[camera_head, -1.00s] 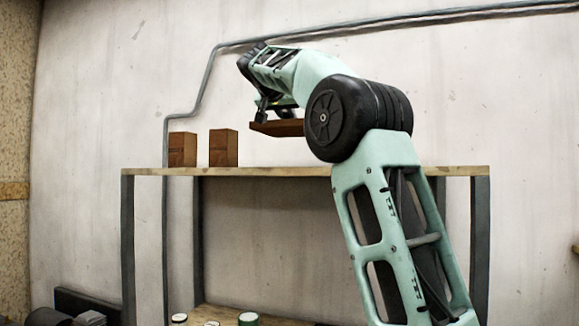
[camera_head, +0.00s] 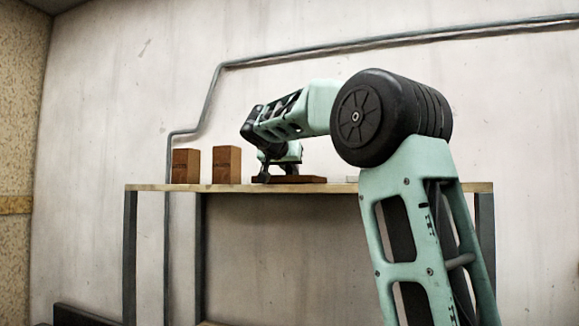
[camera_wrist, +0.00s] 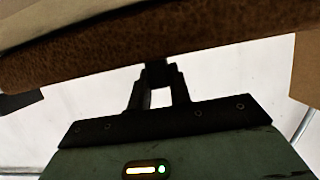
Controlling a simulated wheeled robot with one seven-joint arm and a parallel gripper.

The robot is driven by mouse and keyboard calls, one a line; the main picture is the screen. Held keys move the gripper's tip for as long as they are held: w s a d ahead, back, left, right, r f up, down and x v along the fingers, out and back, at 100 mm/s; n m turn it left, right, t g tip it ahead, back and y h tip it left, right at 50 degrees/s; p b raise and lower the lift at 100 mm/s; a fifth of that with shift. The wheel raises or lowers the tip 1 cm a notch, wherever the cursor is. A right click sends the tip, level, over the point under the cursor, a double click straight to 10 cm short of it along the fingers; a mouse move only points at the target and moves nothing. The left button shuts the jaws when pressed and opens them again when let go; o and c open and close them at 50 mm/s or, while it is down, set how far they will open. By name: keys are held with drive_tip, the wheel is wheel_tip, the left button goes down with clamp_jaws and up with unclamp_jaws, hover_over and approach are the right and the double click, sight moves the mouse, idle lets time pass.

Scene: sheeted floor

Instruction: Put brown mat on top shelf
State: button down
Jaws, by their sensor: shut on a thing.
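The brown mat (camera_head: 300,180) is a flat dark-brown slab. In the head view it lies level at the surface of the top shelf (camera_head: 225,187), right of two brown blocks; I cannot tell whether it fully rests on the board. My gripper (camera_head: 274,174) is above its left part, pointing down, shut on its edge. In the wrist view the mat (camera_wrist: 170,48) spans the upper part of the picture as a rough brown band, with the fingertips (camera_wrist: 157,72) at its edge. My forearm hides part of the shelf on the right.
Two brown blocks, a left one (camera_head: 186,165) and a right one (camera_head: 227,164), stand upright on the shelf, left of the mat. A wall with a grey pipe (camera_head: 207,95) is behind.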

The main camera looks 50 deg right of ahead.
drive_tip(key=shift+f+b, duration=0.2)
drive_tip(key=shift+b, duration=0.1)
drive_tip(key=c, duration=1.3)
unclamp_jaws()
drive_tip(key=shift+r, duration=0.15)
drive_tip(key=shift+r+p, duration=0.2)
drive_tip(key=shift+p, duration=0.25)
drive_tip(key=b+v, duration=0.4)
drive_tip(key=v, duration=0.8)
drive_tip(key=shift+f, duration=0.2)
